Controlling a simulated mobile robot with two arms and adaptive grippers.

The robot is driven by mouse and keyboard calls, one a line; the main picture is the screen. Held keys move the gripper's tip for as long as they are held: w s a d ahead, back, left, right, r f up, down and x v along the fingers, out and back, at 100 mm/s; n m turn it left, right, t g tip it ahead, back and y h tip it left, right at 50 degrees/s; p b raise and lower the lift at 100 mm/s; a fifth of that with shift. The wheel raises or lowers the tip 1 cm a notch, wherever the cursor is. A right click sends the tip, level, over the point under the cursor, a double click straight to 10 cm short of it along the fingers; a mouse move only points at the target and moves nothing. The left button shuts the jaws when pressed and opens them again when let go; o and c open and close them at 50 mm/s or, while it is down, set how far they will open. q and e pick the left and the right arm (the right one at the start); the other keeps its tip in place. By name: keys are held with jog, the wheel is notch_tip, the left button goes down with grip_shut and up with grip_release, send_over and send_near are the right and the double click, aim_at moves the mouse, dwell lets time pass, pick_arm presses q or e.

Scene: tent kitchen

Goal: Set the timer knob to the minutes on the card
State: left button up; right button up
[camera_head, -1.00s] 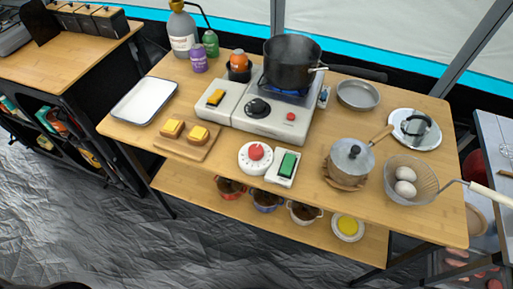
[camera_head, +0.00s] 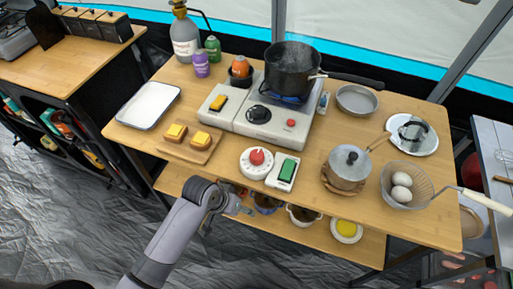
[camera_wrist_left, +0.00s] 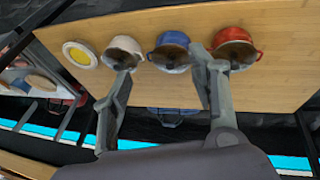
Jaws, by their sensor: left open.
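The timer is a white round dial with a red knob (camera_head: 257,157) near the front edge of the wooden table, in the head view. Its markings are too small to read. Beside it on the right lies a white block with a green face (camera_head: 287,171). I cannot make out a card with readable minutes. My left gripper (camera_head: 245,208) is open and empty, in front of the table edge and nearer than the dial. In the left wrist view its two fingers (camera_wrist_left: 162,68) are spread apart, with lower-shelf pots behind them. My right gripper is not in view.
A black pot (camera_head: 291,68) steams on the camp stove (camera_head: 262,118) behind the dial. A lower shelf (camera_head: 285,228) holds pots.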

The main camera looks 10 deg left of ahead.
pick_arm(q)
jog(key=s+d+r+m+h, duration=0.1)
jog(key=d+r, duration=0.1)
jog(key=r, duration=0.6)
jog(key=s+d+r+m, duration=0.1)
jog(key=d+r, duration=0.1)
jog(key=r, duration=0.5)
jog(key=w+d+r, duration=0.1)
jog(key=w+r, duration=0.1)
jog(key=w+d+r+m+g, duration=0.1)
jog(key=w+r, duration=0.1)
jog(key=w+d+r+g, duration=0.1)
jog(key=r, duration=0.1)
jog(key=shift+w+d+r+m+p, duration=0.2)
jog(key=shift+w+m+p, duration=0.1)
jog(key=shift+w+m, duration=0.1)
jog(key=w+a+r+y, duration=0.1)
jog(key=w+r+y, duration=0.1)
jog(key=w+r, duration=0.3)
jog(key=n+g+y, duration=0.1)
jog(key=y, duration=0.1)
send_near(256, 154)
jog(key=f, duration=0.9)
jog(key=shift+s+d+p, duration=0.1)
jog(key=shift+d+p, duration=0.2)
jog(key=shift+p, duration=0.1)
jog(key=c, duration=1.2)
jog(key=shift+o, duration=0.2)
